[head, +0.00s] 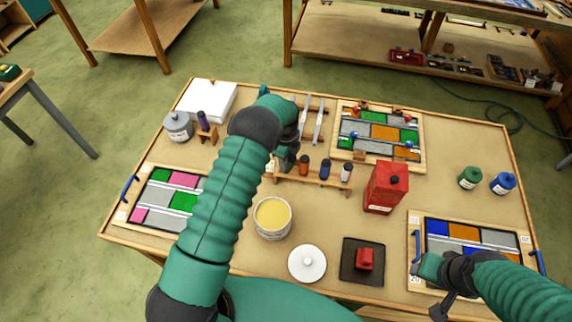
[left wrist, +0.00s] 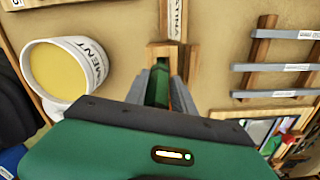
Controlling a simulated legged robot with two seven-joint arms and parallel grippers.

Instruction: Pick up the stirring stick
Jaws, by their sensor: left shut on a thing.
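My left gripper (head: 286,160) is low over the table, at the left end of a small wooden rack (head: 312,180). In the left wrist view its grey fingers (left wrist: 161,92) are closed around a narrow piece, with light wood (left wrist: 165,50) showing just past them.
Several small bottles (head: 325,169) stand in the rack. A red can (head: 385,188) is to its right. A white lid (head: 307,263) and a black tray (head: 376,270) lie in front. Leaded panels (head: 337,145) occupy the back and sides.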

